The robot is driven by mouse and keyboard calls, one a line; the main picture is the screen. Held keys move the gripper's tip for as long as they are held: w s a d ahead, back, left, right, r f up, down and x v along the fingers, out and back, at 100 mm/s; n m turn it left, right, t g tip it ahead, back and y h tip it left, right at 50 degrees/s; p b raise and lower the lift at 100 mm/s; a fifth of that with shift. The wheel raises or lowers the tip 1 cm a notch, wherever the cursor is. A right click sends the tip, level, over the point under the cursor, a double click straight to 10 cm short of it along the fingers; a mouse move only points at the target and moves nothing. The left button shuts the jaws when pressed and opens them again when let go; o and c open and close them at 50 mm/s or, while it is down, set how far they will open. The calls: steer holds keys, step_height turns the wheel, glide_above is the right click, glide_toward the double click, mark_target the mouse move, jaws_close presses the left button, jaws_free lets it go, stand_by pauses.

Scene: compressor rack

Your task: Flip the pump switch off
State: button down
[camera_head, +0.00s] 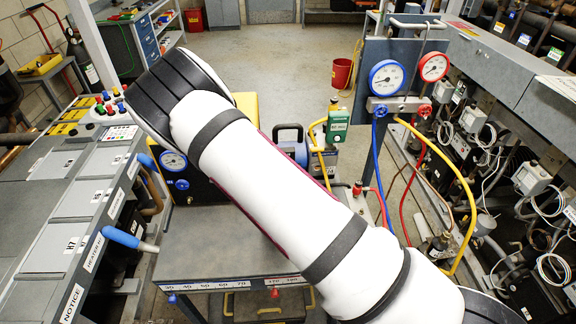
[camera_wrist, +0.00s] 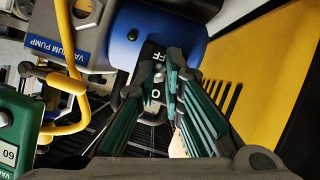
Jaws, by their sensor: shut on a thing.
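The blue vacuum pump (camera_wrist: 130,30) fills the top middle of the wrist view, with a "VACUUM PUMP" label on its grey side. It also shows in the head view (camera_head: 293,148), partly behind my arm. Its black switch plate (camera_wrist: 154,54) carries the letters "OFF" and an "O". My gripper (camera_wrist: 154,82) reaches over this plate with its green fingers, one to each side, shut on the pump switch. The switch lever is mostly hidden between the fingertips, so its exact position is unclear. In the head view, my gripper is hidden behind my arm.
A yellow case (camera_wrist: 265,75) stands close on the right in the wrist view. Yellow hose (camera_wrist: 66,80) and a green gauge (camera_wrist: 18,125) are on the left. In the head view, gauges (camera_head: 386,77) with hoses stand right of the pump.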

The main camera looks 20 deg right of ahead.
steer(key=shift+d+f+t, duration=0.1)
steer(key=shift+f+t, duration=0.3)
steer(key=shift+t, duration=0.4)
steer(key=c, duration=1.7)
jaws_free()
steer(key=shift+s, duration=0.1)
steer(key=v, duration=1.2)
steer(key=shift+f, duration=0.2)
steer(key=shift+h, duration=0.3)
